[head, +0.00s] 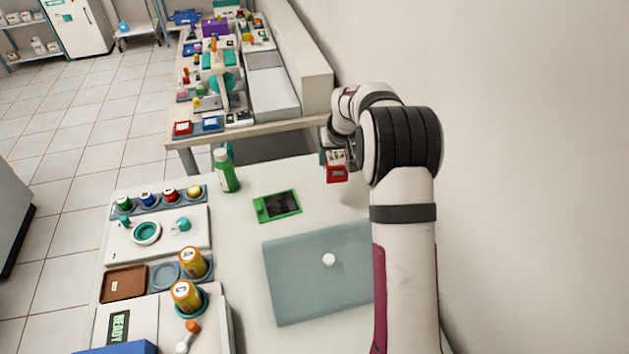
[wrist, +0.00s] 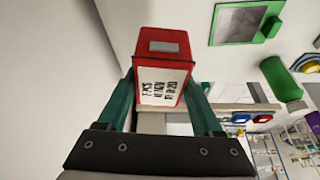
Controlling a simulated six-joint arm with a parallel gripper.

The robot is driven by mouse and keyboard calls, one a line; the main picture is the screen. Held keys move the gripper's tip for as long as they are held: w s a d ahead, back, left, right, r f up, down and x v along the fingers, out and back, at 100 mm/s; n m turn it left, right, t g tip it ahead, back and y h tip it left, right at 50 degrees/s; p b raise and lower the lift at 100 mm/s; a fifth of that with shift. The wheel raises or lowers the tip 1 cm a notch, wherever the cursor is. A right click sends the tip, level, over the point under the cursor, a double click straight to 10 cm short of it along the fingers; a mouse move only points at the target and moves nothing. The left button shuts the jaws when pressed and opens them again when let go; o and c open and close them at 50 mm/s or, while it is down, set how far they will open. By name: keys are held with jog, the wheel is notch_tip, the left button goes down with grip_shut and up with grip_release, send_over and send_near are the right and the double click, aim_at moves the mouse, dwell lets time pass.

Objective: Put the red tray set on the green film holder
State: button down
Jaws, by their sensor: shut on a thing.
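The red tray set (head: 336,174) is a small red box with a white label; it also shows in the wrist view (wrist: 162,43). My gripper (head: 333,156) is shut on it and holds it above the right side of the table. In the wrist view the two green fingers of my gripper (wrist: 163,95) press on its sides. The green film holder (head: 277,206) lies flat on the white table, with a dark panel in its green frame. It is to the left of and below my gripper in the head view, and at the top of the wrist view (wrist: 240,24).
A green bottle (head: 226,171) stands left of the film holder. A grey-green mat (head: 300,290) with a white knob lies in front. Yellow jars (head: 192,262) and colored caps crowd the left side. A wall is close on the right. Another cluttered table (head: 262,128) stands behind.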

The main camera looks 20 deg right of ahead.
jog(key=s+a+n, duration=0.2)
jog(key=s+a, duration=0.1)
jog(key=a, duration=0.3)
send_near(276, 199)
jog(key=shift+w+d+r+y, duration=0.1)
jog(key=shift+w+d+y, duration=0.1)
jog(key=shift+w, duration=0.2)
jog(key=shift+w+d+r+y, duration=0.1)
jog(key=shift+w+d, duration=0.05)
jog(key=shift+w, duration=0.25)
notch_tip(276, 199, down, 4)
jog(key=shift+w+a+r, duration=0.1)
jog(key=shift+a+r, duration=0.05)
jog(key=shift+r, duration=0.05)
jog(key=shift+f, duration=0.3)
jog(key=shift+f, duration=0.15)
jog(key=shift+c, duration=0.2)
grip_release()
